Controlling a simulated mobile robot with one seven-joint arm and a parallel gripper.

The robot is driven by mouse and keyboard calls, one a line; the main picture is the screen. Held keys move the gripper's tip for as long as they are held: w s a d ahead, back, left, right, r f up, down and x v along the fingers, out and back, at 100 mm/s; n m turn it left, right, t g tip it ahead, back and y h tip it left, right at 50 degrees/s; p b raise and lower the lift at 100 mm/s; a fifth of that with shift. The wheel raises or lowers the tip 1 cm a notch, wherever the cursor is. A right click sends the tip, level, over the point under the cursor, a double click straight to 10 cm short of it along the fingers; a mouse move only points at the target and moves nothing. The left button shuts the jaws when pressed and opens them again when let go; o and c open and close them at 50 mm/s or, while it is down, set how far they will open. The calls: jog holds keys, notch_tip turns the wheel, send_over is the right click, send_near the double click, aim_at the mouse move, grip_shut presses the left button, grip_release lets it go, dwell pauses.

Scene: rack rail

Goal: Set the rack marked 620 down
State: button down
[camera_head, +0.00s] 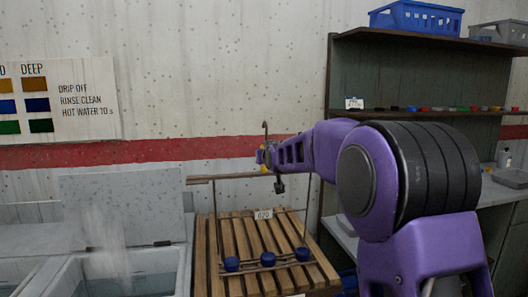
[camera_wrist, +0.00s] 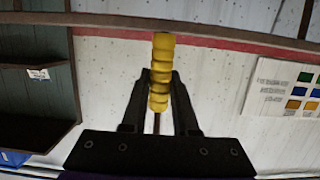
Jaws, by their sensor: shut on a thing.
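The rack has a brown top bar (camera_head: 225,178), thin side rods, a small pale tag (camera_head: 263,214) whose digits are hard to read, and a lower bar holding three blue round pieces (camera_head: 268,259). A hook rises above it. My gripper (camera_head: 264,157) is shut on the rack's ribbed yellow grip, which shows between the fingers in the wrist view (camera_wrist: 160,75). The rack is upright in front of or over a slatted wooden stand (camera_head: 240,238). I cannot tell whether its lower bar touches the slats.
An open grey basin (camera_head: 120,270) with a raised lid (camera_head: 125,208) is left of the slats. A dark shelf unit (camera_head: 415,70) with a blue basket (camera_head: 416,17) stands right, behind my arm. A colour chart (camera_head: 60,100) hangs on the wall.

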jog(key=shift+f, duration=0.25)
dwell(0.8)
grip_release()
jog(key=shift+f, duration=0.2)
jog(key=shift+s, duration=0.15)
dwell(0.8)
jog(key=f+v, duration=0.2)
jog(key=v, duration=0.9)
jog(key=shift+s+f, duration=0.25)
jog(key=shift+s, duration=0.15)
dwell(0.9)
jog(key=shift+d, duration=0.1)
